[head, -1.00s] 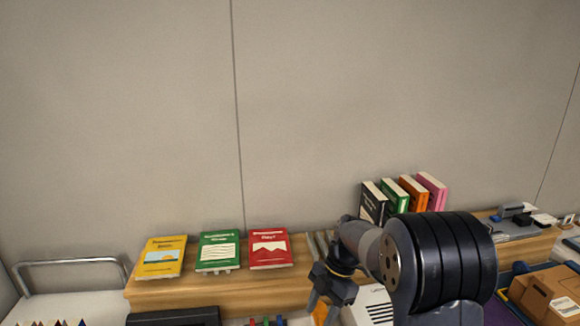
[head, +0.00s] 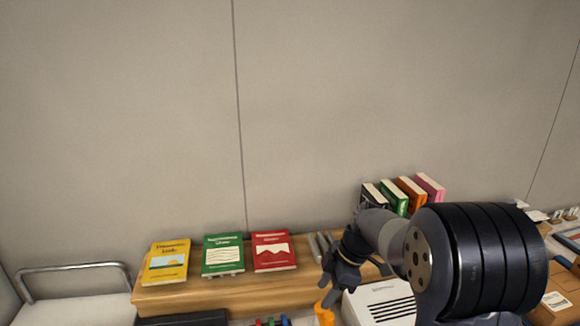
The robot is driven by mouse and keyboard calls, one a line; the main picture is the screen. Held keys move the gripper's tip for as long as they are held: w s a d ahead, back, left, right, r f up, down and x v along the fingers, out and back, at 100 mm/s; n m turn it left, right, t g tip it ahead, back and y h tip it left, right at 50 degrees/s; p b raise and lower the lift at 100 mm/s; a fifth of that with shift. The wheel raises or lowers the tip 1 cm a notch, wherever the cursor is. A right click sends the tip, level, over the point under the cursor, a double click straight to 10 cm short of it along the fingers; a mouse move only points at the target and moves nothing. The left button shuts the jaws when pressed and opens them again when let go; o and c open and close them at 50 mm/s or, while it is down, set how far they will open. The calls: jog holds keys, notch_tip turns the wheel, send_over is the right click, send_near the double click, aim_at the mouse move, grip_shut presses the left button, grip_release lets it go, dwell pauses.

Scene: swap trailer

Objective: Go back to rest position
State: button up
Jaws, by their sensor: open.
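My gripper (head: 334,291) is at the lower middle right of the head view, at the end of my bent arm, pointing down in front of the shelf's front edge. Its jaws are open. An orange object (head: 324,315) shows just below the fingertips at the bottom edge of the picture; I cannot tell whether it touches them. The upper arm hides part of the shelf and what is behind it.
A wooden shelf (head: 210,298) along the wall holds a yellow book (head: 166,262), a green book (head: 222,255) and a red book (head: 273,251). Several upright books (head: 430,187) stand behind my arm. A white slotted box (head: 378,304) is close beside the gripper. A metal rail (head: 75,266) stands at left.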

jog(key=shift+v, duration=1.65)
jog(key=shift+s, duration=0.1)
